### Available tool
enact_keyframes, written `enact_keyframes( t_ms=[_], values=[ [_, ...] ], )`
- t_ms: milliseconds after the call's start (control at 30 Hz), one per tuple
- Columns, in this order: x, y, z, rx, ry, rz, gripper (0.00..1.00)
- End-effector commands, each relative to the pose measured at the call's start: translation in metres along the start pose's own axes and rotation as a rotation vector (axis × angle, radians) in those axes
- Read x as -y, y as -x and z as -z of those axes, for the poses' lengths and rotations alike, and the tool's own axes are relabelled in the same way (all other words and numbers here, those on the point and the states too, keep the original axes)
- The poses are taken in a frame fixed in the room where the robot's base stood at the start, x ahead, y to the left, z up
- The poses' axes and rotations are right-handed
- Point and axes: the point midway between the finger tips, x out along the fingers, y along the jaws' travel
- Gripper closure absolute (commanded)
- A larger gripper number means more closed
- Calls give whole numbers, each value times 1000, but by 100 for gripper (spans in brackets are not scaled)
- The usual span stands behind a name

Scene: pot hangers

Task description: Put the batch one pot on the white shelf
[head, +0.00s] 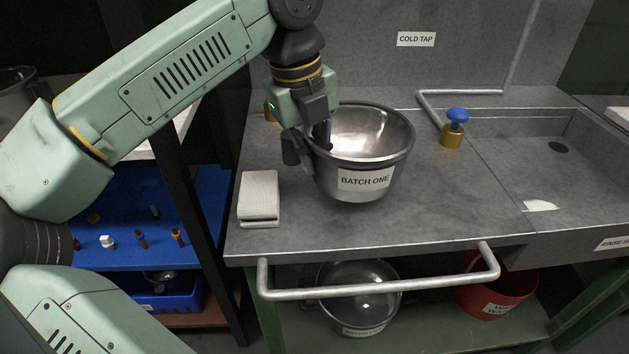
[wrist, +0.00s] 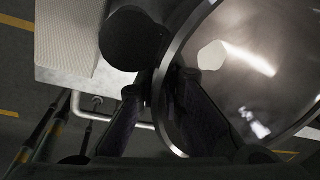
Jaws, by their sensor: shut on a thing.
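The batch one pot (head: 363,180) is a steel pot with a white "BATCH ONE" label on its front. It is upright over the grey counter (head: 430,215), left of the sink. I cannot tell whether its base touches the counter. My gripper (head: 318,150) is shut on the pot's left rim, with one finger inside and one outside. In the wrist view the pot (wrist: 255,75) fills the right side, and the fingers of my gripper (wrist: 160,105) straddle its rim. A white shelf is not clearly identifiable; a pale surface (head: 165,140) shows partly behind my arm at the left.
A folded white cloth (head: 259,197) lies just left of the pot. A rail (head: 380,288) runs along the counter front. Another steel pot (head: 357,300) and a red bucket (head: 500,290) sit below.

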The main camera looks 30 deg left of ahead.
Motion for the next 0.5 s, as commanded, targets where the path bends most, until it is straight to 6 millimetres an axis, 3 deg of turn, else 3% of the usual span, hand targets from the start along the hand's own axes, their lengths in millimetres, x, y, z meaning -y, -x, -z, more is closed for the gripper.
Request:
enact_keyframes(
  t_ms=[200, 500],
  values=[
    [-5, -31, 0, -1, 0, 2, 100],
    [-5, -31, 0, 1, 1, 2, 100]
  ],
)
